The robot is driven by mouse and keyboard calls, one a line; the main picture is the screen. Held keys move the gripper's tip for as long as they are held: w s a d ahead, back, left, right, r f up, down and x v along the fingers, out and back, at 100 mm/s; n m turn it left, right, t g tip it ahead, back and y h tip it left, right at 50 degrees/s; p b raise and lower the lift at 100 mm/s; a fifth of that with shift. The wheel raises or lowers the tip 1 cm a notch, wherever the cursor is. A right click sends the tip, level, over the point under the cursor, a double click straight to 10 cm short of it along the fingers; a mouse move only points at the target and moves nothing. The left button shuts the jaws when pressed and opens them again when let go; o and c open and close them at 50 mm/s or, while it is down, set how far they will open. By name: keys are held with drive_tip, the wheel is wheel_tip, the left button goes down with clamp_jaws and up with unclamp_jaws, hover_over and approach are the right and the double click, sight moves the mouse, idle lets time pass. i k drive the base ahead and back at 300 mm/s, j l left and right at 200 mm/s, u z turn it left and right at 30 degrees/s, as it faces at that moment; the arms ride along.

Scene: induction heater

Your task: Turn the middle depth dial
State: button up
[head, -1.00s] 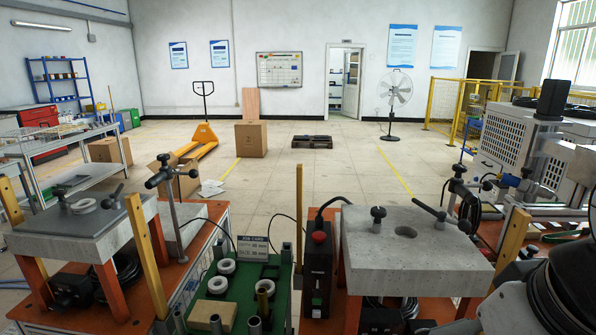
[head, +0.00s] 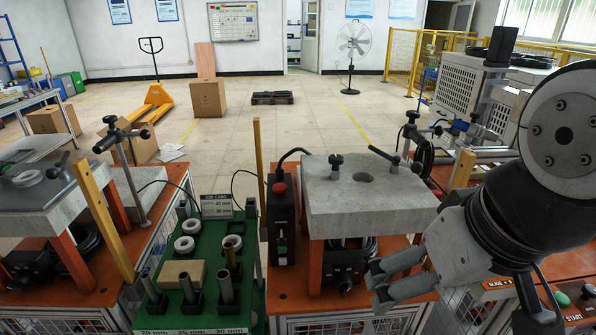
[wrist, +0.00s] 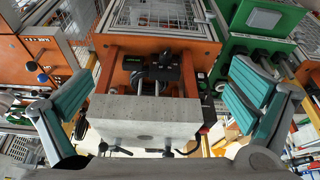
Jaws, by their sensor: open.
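The middle station has a thick grey slab (head: 365,200) with a round hole, on orange legs. Under it sits a black unit (head: 345,262) with a small dark round knob (head: 345,288) at its front, likely the depth dial; no label is readable. My gripper (head: 377,284) is open and empty, in front of the slab's right side and right of the knob, apart from both. In the wrist view my gripper's teal-padded fingers (wrist: 160,105) are spread wide, with the slab (wrist: 145,118) and black unit (wrist: 150,68) seen between them.
A black control box (head: 282,215) with a red button stands left of the slab. A green tray (head: 240,265) with rings and posts is farther left. A clamp lever (head: 384,155) and black knob (head: 336,162) stand on the slab. Another slab station (head: 40,215) is at far left.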

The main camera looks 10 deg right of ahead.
sight(343, 281)
drive_tip(key=k+j, duration=0.2)
drive_tip(key=j, duration=0.2)
drive_tip(key=k+j+z, duration=0.1)
drive_tip(key=j, duration=0.3)
drive_tip(key=k+j, duration=0.45)
drive_tip(key=j, duration=0.3)
drive_tip(key=k+j+z, duration=0.1)
drive_tip(key=j, duration=0.3)
drive_tip(key=k, duration=0.1)
